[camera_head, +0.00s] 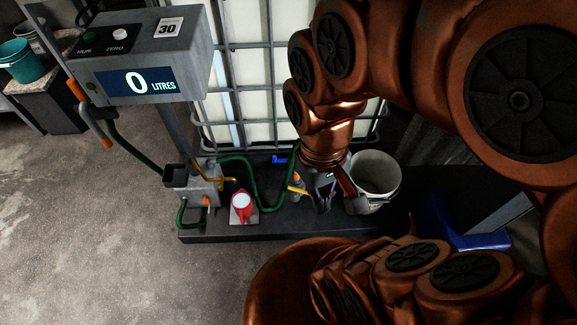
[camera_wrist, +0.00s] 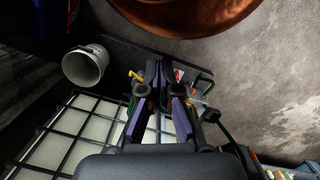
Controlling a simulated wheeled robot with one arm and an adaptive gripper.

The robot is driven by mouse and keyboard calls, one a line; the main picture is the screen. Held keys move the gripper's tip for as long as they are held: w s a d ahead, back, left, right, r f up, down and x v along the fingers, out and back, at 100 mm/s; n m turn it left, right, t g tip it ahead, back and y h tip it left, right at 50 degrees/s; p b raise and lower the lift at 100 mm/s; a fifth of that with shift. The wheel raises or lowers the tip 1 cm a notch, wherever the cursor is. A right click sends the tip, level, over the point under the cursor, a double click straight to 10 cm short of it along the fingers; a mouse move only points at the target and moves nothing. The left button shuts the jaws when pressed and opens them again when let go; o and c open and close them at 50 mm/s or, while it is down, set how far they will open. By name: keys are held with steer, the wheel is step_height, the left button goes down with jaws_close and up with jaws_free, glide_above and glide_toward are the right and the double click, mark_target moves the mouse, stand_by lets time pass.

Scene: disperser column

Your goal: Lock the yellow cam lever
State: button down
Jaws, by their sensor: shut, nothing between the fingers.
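A small yellow lever-like part (camera_head: 298,189) shows beside a grey fitting just left of my gripper in the head view. It is too small there to tell whether it is raised or folded down. A small yellow piece (camera_wrist: 136,76) also shows left of the fingers in the wrist view; I cannot tell if it is the same part. My gripper (camera_head: 323,200) points down above the dark platform, left of the bucket. In the wrist view its purple-sided fingers (camera_wrist: 164,82) are shut with nothing held. They hide part of the fittings behind them.
A grey bucket (camera_head: 375,178) stands close right of my gripper. The caged white tank (camera_head: 265,70) rises behind. A green hose (camera_head: 271,208) loops across the platform (camera_head: 300,221).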

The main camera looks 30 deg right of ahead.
steer(key=shift+w, duration=0.1)
steer(key=w+d+f+m+y+b, duration=0.1)
steer(key=w+d+f+m+b, duration=0.3)
steer(key=w+f+b, duration=0.75)
steer(key=w+d+f+m+b, duration=0.1)
steer(key=w+d+f+b, duration=0.4)
steer(key=w+f+b, duration=0.7)
steer(key=w+d+f+m+b, duration=0.2)
steer(key=w+d+f+b, duration=0.3)
steer(key=d+f+b, duration=0.3)
steer(key=w+d+f+m+y+b, duration=0.1)
steer(key=w+d+f+m+b, duration=0.2)
steer(key=f, duration=1.2)
steer(key=w+d+b, duration=0.2)
steer(key=d+b, duration=0.3)
steer(key=shift+w+d, duration=0.2)
steer(key=shift+d, duration=0.15)
